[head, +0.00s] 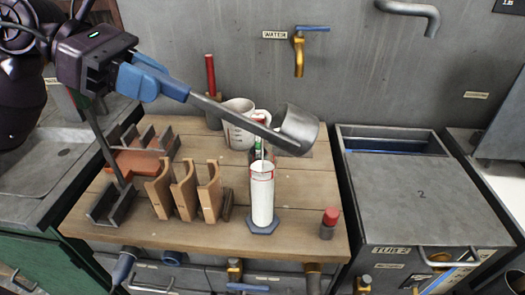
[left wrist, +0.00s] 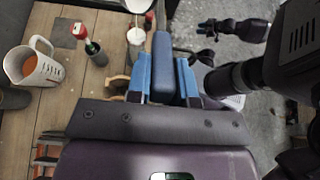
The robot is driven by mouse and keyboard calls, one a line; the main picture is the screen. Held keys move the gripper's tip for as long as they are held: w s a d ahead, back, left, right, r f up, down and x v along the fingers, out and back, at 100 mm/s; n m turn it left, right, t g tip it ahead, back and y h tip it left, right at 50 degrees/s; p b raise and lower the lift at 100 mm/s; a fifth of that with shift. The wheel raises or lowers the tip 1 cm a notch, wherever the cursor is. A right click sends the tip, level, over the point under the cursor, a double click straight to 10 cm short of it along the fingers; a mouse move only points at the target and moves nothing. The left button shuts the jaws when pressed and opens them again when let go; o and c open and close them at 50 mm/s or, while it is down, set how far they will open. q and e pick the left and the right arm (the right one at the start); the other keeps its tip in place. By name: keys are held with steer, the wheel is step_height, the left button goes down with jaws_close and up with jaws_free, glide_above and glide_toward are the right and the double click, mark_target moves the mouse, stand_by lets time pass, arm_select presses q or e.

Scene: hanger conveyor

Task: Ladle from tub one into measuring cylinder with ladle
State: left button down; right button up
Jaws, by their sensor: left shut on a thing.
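My left gripper (head: 146,76) is shut on the blue handle of a grey ladle (head: 298,128), held above the wooden bench. It is also seen in the left wrist view (left wrist: 163,80), with the handle between its blue fingers. The ladle's cup is tilted, just above and right of the measuring cylinder (head: 262,205), which stands upright on a dark hexagonal foot. The cylinder looks white inside, with red marks near its top. Whether liquid is pouring is unclear. Tub one cannot be made out. A dark shape at the upper right of the left wrist view may be my right gripper.
A measuring jug (head: 238,125) and a dark bottle (left wrist: 92,48) stand behind the cylinder. Curved wooden pieces (head: 185,190) stand to its left. A small red-topped item (head: 329,222) stands to the right. A closed tub (head: 420,190) marked 2 adjoins the bench.

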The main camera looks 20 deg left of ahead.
mark_target(158, 75)
arm_select(q)
steer(key=shift+a+f+b, duration=0.25)
steer(key=shift+f+b, duration=0.05)
steer(key=shift+f, duration=0.2)
arm_select(e)
steer(key=shift+s+f, duration=0.25)
steer(key=shift+f, duration=0.2)
stand_by(0.5)
